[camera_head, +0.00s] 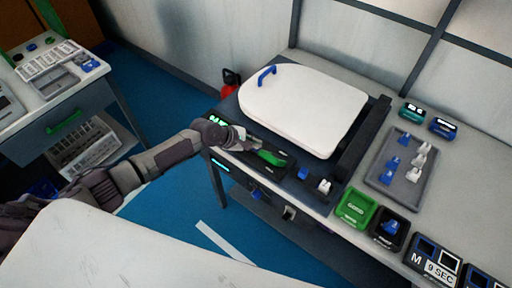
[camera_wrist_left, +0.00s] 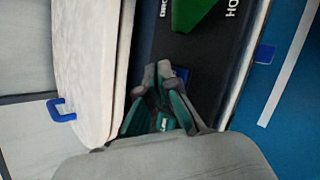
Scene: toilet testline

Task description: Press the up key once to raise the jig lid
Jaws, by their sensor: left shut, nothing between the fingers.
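The white jig lid (camera_head: 305,110) lies over its dark frame on the bench, with a blue handle (camera_head: 267,75) at its far left corner. It also shows in the left wrist view (camera_wrist_left: 85,70). A dark key panel (camera_head: 285,168) runs along the bench's front edge, with a large green key (camera_head: 271,157). My left gripper (camera_head: 247,143) is shut and empty over the panel, left of the green key. In the left wrist view its fingertips (camera_wrist_left: 163,72) partly cover a small blue key (camera_wrist_left: 181,74). I cannot tell whether they touch it. My right gripper is not in view.
A grey tray (camera_head: 376,178) with blue and white parts lies right of the lid. Green (camera_head: 357,208) and black (camera_head: 391,228) bins stand along the front edge. A side table (camera_head: 62,115) is at the left. Blue floor lies between.

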